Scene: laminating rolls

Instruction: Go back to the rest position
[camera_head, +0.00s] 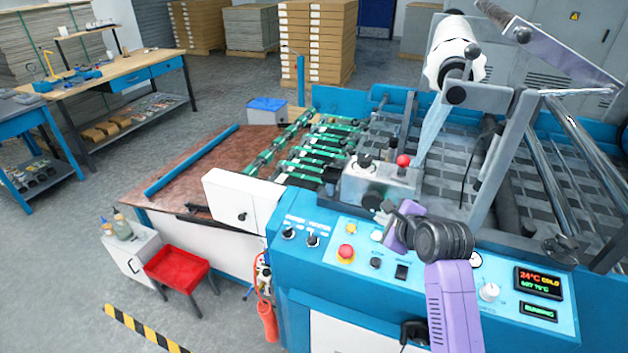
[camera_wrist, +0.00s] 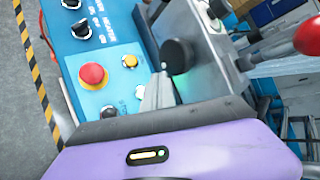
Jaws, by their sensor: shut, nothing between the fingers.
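My gripper (camera_head: 385,207) is above the blue control panel (camera_head: 330,228) of the laminating machine, in front of the grey control box (camera_head: 380,187). My purple arm reaches up to it from the lower right and hides part of the panel. In the wrist view, the grey fingers of my gripper (camera_wrist: 158,92) are together with nothing between them. A red stop button (camera_wrist: 93,75) and a yellow button (camera_wrist: 130,61) are left of the fingers there. A black knob (camera_wrist: 177,56) of the grey box is just beyond them; contact cannot be told.
A red-topped lever (camera_head: 403,161) stands on the grey box. A large white roll (camera_head: 452,48) hangs above the machine. The display (camera_head: 540,284) is lit at the panel's right. A red stool (camera_head: 177,268) and workbench (camera_head: 115,80) are left; open floor lies between.

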